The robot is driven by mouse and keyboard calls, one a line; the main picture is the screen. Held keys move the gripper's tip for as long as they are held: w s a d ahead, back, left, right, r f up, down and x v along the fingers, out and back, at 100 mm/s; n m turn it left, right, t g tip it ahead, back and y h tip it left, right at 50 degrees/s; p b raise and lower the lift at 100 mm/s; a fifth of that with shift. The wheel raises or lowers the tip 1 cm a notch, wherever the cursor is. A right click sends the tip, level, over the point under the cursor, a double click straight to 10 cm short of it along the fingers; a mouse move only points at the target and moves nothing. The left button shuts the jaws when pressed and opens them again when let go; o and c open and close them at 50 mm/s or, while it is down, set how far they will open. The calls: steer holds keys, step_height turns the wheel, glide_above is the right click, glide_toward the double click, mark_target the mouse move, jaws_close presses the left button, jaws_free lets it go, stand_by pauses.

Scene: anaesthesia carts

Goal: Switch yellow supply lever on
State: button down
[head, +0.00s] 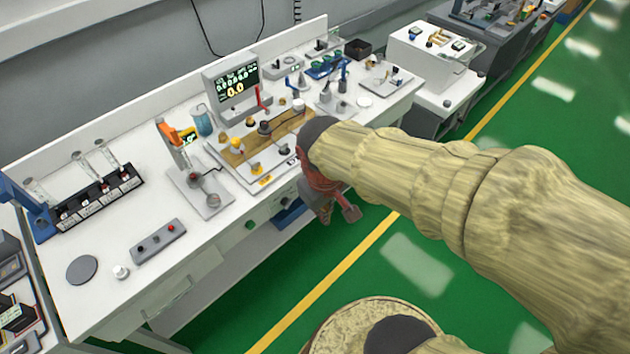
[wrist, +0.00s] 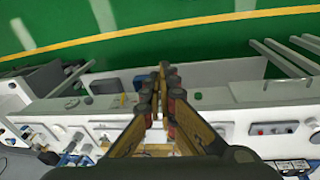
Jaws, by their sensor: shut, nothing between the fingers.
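A white panel (head: 215,153) with a tan strip (head: 275,131) lies on the bench in the head view. A small yellow knob-like part (head: 236,144) stands at the strip's left end; I cannot tell if it is the yellow supply lever or how it is set. A smaller yellowish part (head: 251,121) sits behind it. My gripper (head: 337,212) hangs in front of the bench's front edge, to the right of the panel, apart from the yellow parts. In the wrist view my gripper (wrist: 160,75) has its fingers together and empty. My arm hides part of the bench's right side.
A display (head: 236,82), a red lever (head: 258,98) and blue levers (head: 343,76) stand behind the panel. An orange-topped stand (head: 178,140) and a button box (head: 158,241) are to its left.

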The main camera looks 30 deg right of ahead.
steer(key=w+d+f+n+g+h+b, duration=0.1)
steer(key=w+d+f+n, duration=0.1)
steer(key=w+f+n, duration=0.5)
steer(key=w+d+f+n+h+b, duration=0.25)
steer(key=w+f+n, duration=0.2)
steer(key=f, duration=0.55)
steer(key=w+f+n+t, duration=0.1)
steer(key=w+n+t, duration=0.2)
steer(key=w+n, duration=0.95)
steer(key=w+d+f+n+b, duration=0.2)
steer(key=d+f+b, duration=0.2)
steer(key=d+f, duration=0.3)
steer(key=shift+w+f+b, duration=0.4)
steer(key=shift+f, duration=0.1)
